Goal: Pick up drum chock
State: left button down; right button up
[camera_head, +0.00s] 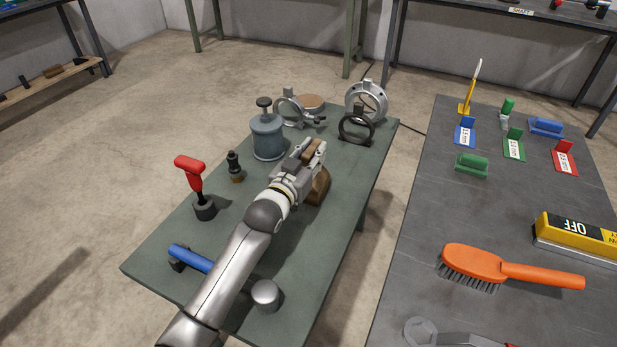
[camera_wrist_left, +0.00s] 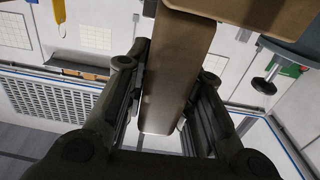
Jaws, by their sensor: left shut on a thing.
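My left gripper (camera_head: 314,151) is shut on the drum chock (camera_head: 311,148), a brown wooden block, over the middle of the green table. In the left wrist view the brown chock (camera_wrist_left: 172,85) lies between the two dark fingers (camera_wrist_left: 165,100) and extends past them. A darker brown, curved wooden piece (camera_head: 320,186) shows just beside and below the gripper in the head view. The gripper partly hides it, and I cannot tell whether it is a separate piece. My right gripper is not in view.
Around my arm on the green table (camera_head: 350,200) stand a grey-blue can (camera_head: 267,138), a red-handled tool (camera_head: 192,177), a dark fitting (camera_head: 234,165), a blue-handled tool (camera_head: 190,258), a grey cylinder (camera_head: 265,294) and metal rings (camera_head: 366,100). A grey bench (camera_head: 420,250) stands right, across a gap.

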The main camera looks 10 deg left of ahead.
pick_arm(q)
jog(key=shift+r, duration=0.15)
jog(key=shift+r, duration=0.25)
notch_tip(320, 180, up, 9)
jog(key=shift+r+p, duration=0.15)
jog(key=shift+p, duration=0.95)
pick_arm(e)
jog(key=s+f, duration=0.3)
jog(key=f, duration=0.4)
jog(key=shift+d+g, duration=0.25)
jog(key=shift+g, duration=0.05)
pick_arm(q)
notch_tip(320, 180, down, 5)
jog(key=shift+f+b, duration=0.15)
jog(key=shift+b, duration=0.45)
notch_tip(320, 180, down, 3)
jog(key=shift+f+b, duration=0.15)
jog(key=shift+b, duration=0.25)
jog(key=shift+f+p, duration=0.1)
jog(key=shift+p, duration=0.2)
jog(key=shift+f, duration=0.4)
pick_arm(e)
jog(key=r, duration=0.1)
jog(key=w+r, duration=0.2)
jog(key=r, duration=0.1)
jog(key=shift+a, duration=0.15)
